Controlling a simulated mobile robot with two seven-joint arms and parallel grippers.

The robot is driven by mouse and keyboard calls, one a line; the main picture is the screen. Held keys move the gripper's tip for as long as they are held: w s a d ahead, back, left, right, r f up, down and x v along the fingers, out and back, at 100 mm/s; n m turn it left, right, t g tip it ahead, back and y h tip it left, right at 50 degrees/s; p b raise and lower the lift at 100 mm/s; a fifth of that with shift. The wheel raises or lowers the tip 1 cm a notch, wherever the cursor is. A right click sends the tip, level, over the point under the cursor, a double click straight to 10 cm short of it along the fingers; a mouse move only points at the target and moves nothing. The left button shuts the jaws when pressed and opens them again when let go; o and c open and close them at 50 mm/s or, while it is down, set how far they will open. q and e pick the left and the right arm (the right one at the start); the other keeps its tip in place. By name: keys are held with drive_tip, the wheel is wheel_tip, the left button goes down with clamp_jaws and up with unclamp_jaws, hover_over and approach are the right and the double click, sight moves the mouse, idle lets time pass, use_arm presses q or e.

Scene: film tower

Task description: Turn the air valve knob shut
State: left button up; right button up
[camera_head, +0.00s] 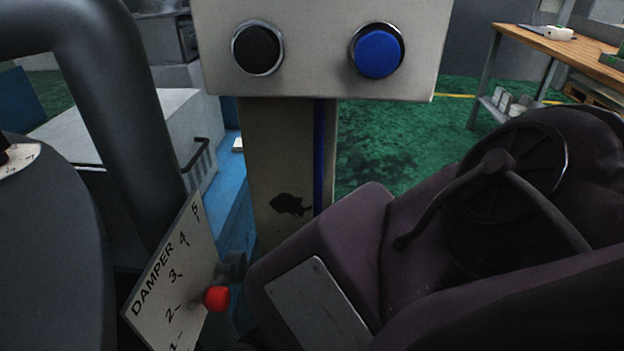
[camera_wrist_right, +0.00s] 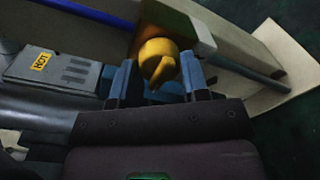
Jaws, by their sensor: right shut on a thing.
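The air valve knob (camera_wrist_right: 158,60) is a round yellow knob with a raised grip bar, seen at the upper middle of the right wrist view. My right gripper (camera_wrist_right: 158,76) has one finger on either side of it and is shut on the knob. The knob's back and the exact contact points are hidden. In the head view my right arm fills the lower right, and it hides both its gripper and the knob. My left gripper is in neither view.
A damper scale plate (camera_head: 165,275) with a red ball lever (camera_head: 215,298) stands left of my right arm. A panel (camera_head: 320,85) with black (camera_head: 257,48) and blue (camera_head: 377,52) buttons is above. A grey box marked HOT (camera_wrist_right: 50,75) lies left of the knob.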

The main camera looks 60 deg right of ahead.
drive_tip(key=shift+d, duration=0.1)
drive_tip(key=o, duration=0.9)
